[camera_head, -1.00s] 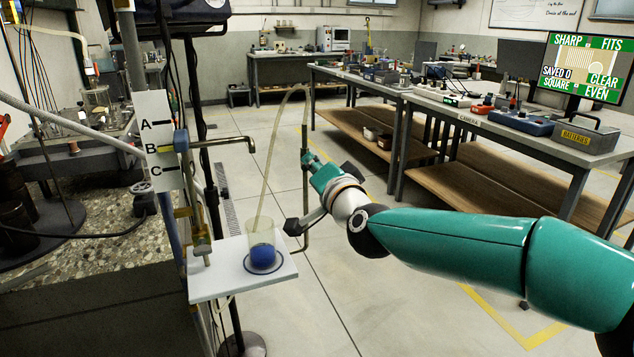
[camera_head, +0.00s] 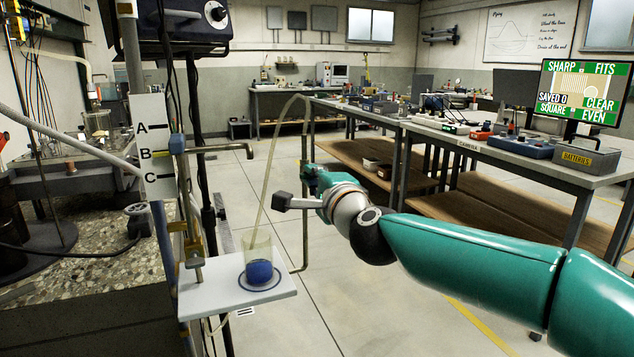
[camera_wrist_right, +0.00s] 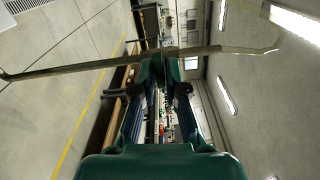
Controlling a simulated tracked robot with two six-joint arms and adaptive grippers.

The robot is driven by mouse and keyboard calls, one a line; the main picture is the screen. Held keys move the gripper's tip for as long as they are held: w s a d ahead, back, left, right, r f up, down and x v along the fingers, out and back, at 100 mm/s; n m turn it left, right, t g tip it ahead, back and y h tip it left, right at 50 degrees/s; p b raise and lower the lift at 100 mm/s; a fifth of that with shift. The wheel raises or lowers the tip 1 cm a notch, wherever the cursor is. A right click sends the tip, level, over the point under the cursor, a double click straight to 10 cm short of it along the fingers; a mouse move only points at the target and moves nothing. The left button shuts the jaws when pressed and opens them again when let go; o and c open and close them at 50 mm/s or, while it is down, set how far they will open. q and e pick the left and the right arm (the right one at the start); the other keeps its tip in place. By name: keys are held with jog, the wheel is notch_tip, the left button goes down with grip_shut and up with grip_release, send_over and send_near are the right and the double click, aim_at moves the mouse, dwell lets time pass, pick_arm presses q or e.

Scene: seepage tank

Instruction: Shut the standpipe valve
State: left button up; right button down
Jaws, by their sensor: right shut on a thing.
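My right gripper (camera_head: 309,176) is shut on a thin upright metal tube (camera_head: 305,225), which also crosses between the fingers in the right wrist view (camera_wrist_right: 100,65). A pale flexible hose (camera_head: 268,160) arches from the tube's top into a glass beaker (camera_head: 258,263). The standpipe with its bent spout (camera_head: 225,148) stands to the left, beside a white board lettered A, B, C (camera_head: 150,150). A brass valve fitting (camera_head: 194,250) sits low on it, with a yellowish part (camera_head: 177,227) at its side; its setting cannot be told. My left gripper is not in view.
The beaker holds blue and stands on a white shelf (camera_head: 205,300) inside a blue ring. A gravel-topped tank edge (camera_head: 80,255) lies at left. A long bench (camera_head: 500,140) with a box marked batteries (camera_head: 590,160) stands behind my right arm. Floor beyond the shelf is clear.

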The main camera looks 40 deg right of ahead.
jog(key=shift+d+f, duration=0.1)
jog(key=shift+f, duration=0.15)
jog(key=c, duration=1.3)
grip_release()
jog(key=shift+d, duration=0.1)
jog(key=shift+o, duration=0.2)
jog(key=shift+r, duration=0.1)
jog(key=v, duration=1.2)
jog(key=shift+s, duration=0.1)
